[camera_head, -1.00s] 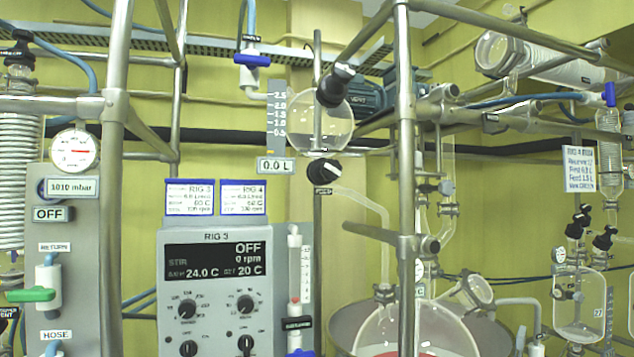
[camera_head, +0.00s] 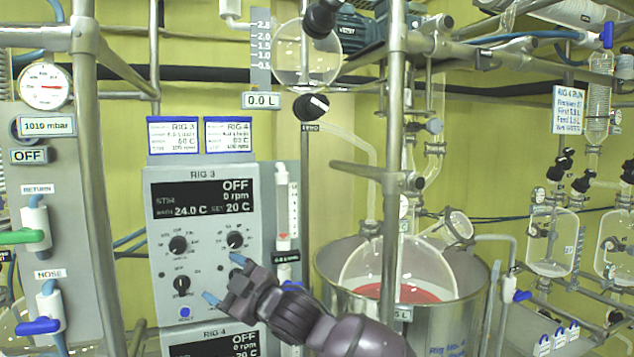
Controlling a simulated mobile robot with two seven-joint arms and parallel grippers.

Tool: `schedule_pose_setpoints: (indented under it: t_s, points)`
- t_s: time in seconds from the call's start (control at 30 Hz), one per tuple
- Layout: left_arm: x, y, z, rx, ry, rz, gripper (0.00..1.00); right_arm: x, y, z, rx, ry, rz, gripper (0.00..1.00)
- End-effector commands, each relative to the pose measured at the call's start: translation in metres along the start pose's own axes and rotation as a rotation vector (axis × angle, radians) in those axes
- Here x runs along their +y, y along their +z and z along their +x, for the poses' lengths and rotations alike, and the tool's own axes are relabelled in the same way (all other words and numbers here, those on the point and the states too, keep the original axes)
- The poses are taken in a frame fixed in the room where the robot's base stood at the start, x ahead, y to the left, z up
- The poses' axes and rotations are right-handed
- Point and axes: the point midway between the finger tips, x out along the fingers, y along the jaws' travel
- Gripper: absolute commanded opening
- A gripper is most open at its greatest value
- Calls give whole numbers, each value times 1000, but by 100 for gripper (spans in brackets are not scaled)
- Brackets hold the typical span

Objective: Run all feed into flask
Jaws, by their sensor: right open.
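The glass feed vessel (camera_head: 290,65) hangs at the top centre, with a scale beside it; its display (camera_head: 262,100) reads 0.0 L. No liquid shows in it. Below it is a black-knobbed valve (camera_head: 312,107) with a white pointer mark. A glass tube (camera_head: 355,145) leads from there down toward the round flask (camera_head: 365,265). My left gripper is out of view.
The RIG 3 control box (camera_head: 206,225) reads OFF, 0 rpm, 24.0 C, set 20 C. Metal frame poles (camera_head: 393,150) stand in front of the flask. A pressure gauge (camera_head: 44,85) and valve panel stand at left. More glassware (camera_head: 553,240) hangs at right.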

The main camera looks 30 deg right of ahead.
Motion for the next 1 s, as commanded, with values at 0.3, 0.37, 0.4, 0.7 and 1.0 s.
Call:
schedule_pose_setpoints:
  t_s: [0.3,0.37,0.4,0.7,1.0]
  points:
    - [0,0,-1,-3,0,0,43,104,-95,42,29,26,-350,78]
    - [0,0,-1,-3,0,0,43,125,-112,45,23,36,-422,78]
    - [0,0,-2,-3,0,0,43,139,-124,47,15,43,-471,78]
    - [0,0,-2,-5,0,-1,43,255,-204,36,-108,108,-859,78]
    - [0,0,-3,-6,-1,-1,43,379,-253,-25,-397,75,-1287,78]
